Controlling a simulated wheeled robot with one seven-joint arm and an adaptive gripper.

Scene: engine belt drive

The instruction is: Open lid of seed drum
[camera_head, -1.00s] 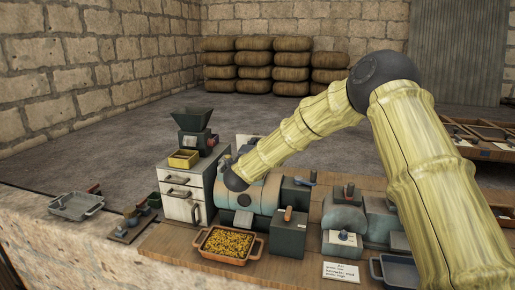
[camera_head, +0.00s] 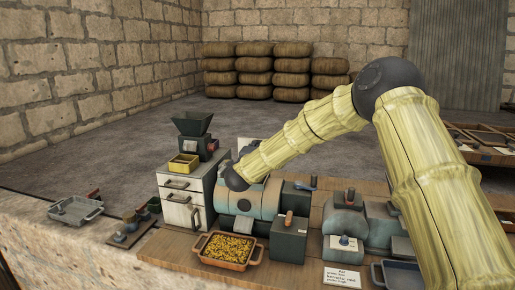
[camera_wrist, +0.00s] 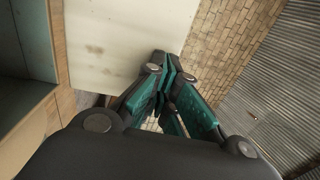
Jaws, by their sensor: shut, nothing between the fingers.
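The likely seed drum is a pale blue-grey cylinder (camera_head: 263,204) lying on the wooden bench, left of centre in the head view. My arm's dark wrist end is above its left end, beside the white cabinet. The arm covers part of the drum's top, so I cannot tell how its lid stands. A second blue-grey drum (camera_head: 345,216) sits further right. My gripper (camera_wrist: 168,75) shows in the wrist view with its teal fingers together and empty, in front of a plain cream panel (camera_wrist: 120,40). I cannot tell whether it touches the panel.
A white cabinet (camera_head: 180,216) stands left of the drum, with a dark hopper machine (camera_head: 195,130) and a yellow box (camera_head: 184,163) on top. An orange tray of yellow grain (camera_head: 228,250) is in front. A grey-green handled box (camera_head: 288,240) stands close by. Sacks (camera_head: 273,65) are stacked behind.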

